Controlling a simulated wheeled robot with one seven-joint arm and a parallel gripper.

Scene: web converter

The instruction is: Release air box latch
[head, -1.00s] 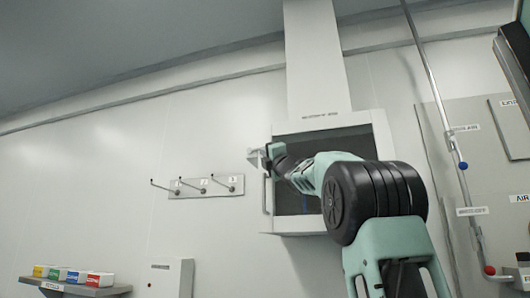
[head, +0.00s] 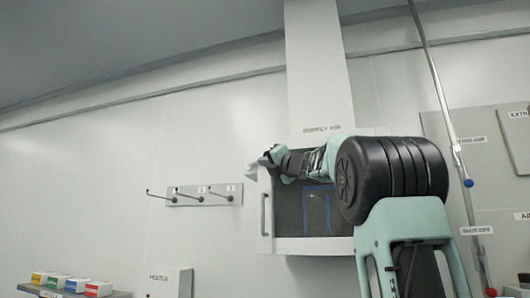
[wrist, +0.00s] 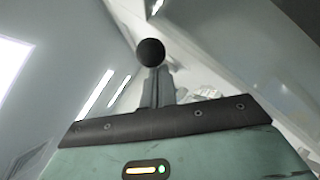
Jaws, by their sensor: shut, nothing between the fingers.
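The supply air box (head: 264,244) is a white wall cabinet with a dark front panel at the centre of the head view. A vertical bar handle (head: 264,214) is on its left front edge. A small pale bracket-like part (head: 251,172), possibly the latch, sticks out at its upper left. My gripper (head: 266,159) is beside that part, in front of the box's upper left corner, and its fingers look shut. In the wrist view a round black knob (wrist: 150,52) lies at the tips of my fingers (wrist: 158,88); contact is unclear. My arm hides the box's upper right.
A hook rail (head: 203,195) is on the wall left of the box. A vertical pipe with a blue knob (head: 468,183) and labelled panels are at the right. A shelf with several coloured boxes (head: 70,284) is at the lower left.

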